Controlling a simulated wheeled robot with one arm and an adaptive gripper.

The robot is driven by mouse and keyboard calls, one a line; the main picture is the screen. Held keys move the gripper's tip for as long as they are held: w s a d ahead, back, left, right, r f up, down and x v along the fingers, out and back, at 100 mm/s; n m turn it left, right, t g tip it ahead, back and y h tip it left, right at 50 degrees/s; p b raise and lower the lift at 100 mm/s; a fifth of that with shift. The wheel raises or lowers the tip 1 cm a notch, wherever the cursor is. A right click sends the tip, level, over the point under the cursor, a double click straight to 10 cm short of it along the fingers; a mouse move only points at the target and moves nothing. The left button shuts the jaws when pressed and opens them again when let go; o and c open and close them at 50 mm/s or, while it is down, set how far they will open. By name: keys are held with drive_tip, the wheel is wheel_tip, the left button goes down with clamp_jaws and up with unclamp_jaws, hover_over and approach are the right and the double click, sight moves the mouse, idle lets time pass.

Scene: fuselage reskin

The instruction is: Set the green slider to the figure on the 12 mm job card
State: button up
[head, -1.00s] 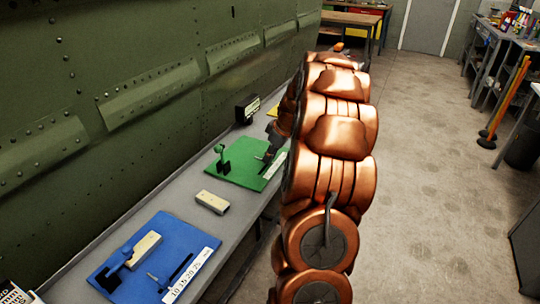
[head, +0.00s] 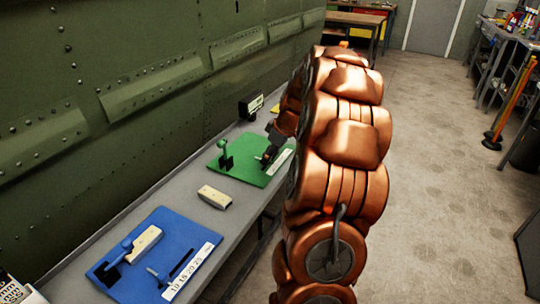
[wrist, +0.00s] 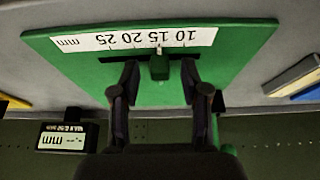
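The green slider (wrist: 159,67) is a small green block in a dark slot on the green board (wrist: 235,45). Its pointer is close to the 15 mark on the white scale strip (wrist: 80,41), which appears upside down in the wrist view. My gripper (wrist: 159,72) is open, with one dark finger on each side of the slider and a gap to each. In the head view my gripper (head: 272,152) is over the green board (head: 228,172), and my arm hides part of the bench. White cards (head: 12,290) with "mm" print are cut off at lower left; no 12 is legible.
A blue board (head: 130,275) with its own slider and scale lies nearer on the bench. A pale block (head: 214,197) lies between the boards. A black display box (head: 250,106) stands behind the green board, against the riveted green fuselage wall (head: 120,60).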

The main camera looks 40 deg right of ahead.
drive_tip(key=v, duration=1.2)
idle(0.6)
drive_tip(key=s+a+r+g+p, duration=0.1)
drive_tip(key=s+a+g+p, duration=0.1)
drive_tip(key=a, duration=1)
drive_tip(key=s+a+r+g+p, duration=0.1)
drive_tip(key=s+a, duration=0.1)
drive_tip(key=a, duration=1.1)
drive_tip(key=s+a+f+m+g+p, duration=0.1)
drive_tip(key=s+a, duration=0.2)
drive_tip(key=s, duration=0.4)
drive_tip(key=s+a+f+m+g+p, duration=0.1)
drive_tip(key=s+a, duration=0.3)
drive_tip(key=s, duration=0.3)
drive_tip(key=s+a+f+m+g+h+p, duration=0.1)
drive_tip(key=s+a+f, duration=0.1)
drive_tip(key=s+a, duration=0.2)
drive_tip(key=s, duration=0.3)
drive_tip(key=shift+a+p, duration=0.25)
drive_tip(key=shift+p, duration=0.15)
